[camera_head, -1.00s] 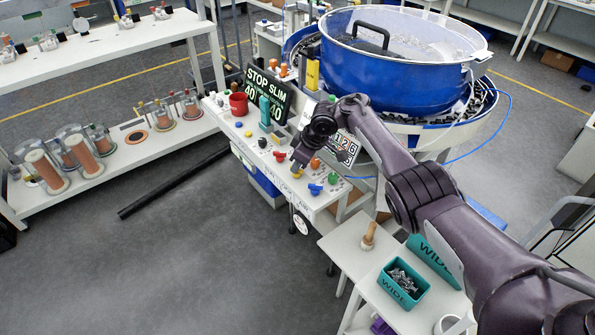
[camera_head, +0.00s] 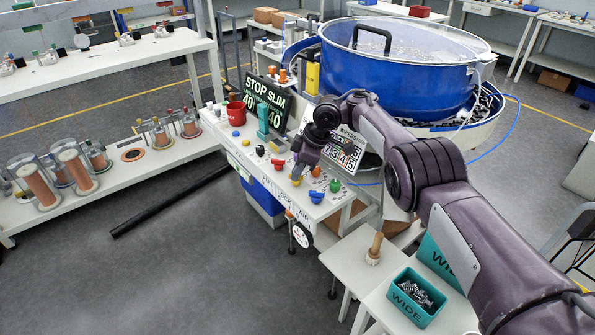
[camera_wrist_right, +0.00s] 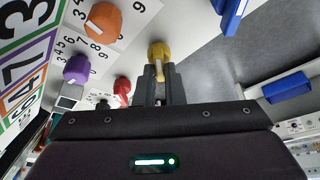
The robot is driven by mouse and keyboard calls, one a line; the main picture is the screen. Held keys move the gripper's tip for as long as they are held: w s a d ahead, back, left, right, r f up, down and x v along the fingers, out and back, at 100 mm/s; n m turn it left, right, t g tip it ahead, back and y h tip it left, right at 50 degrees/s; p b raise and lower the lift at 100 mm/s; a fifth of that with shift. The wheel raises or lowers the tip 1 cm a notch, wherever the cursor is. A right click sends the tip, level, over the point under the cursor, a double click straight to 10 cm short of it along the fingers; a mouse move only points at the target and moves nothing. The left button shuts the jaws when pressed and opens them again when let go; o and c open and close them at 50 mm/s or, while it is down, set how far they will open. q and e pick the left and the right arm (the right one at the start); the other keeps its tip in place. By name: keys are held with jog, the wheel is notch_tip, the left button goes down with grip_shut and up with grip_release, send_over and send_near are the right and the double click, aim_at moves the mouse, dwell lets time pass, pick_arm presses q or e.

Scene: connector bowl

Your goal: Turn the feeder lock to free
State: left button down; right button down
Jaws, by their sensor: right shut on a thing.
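A yellow knob (camera_head: 296,182) sits on the white control bench, and small printed labels run along the bench's front edge. I cannot read for certain which label belongs to it. My right gripper (camera_head: 298,174) reaches down onto this knob from above. In the right wrist view the yellow knob (camera_wrist_right: 158,50) stands between the fingertips of my right gripper (camera_wrist_right: 160,76), which is shut on it. The fingers hide the knob's lower part. My left gripper is in neither view.
A blue knob (camera_head: 316,197), a green knob (camera_head: 335,185) and a red knob (camera_head: 278,163) stand close around the gripper. A number board (camera_head: 346,154) rises behind it. The big blue bowl (camera_head: 400,70) stands further back. A teal bin (camera_head: 416,297) sits at lower right.

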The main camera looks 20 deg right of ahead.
jog(key=c, duration=1.5)
grip_release()
jog(key=shift+r, duration=0.1)
jog(key=v, duration=0.7)
jog(key=shift+s+d+r, duration=0.1)
jog(key=shift+d+r, duration=0.05)
jog(key=shift+r, duration=0.1)
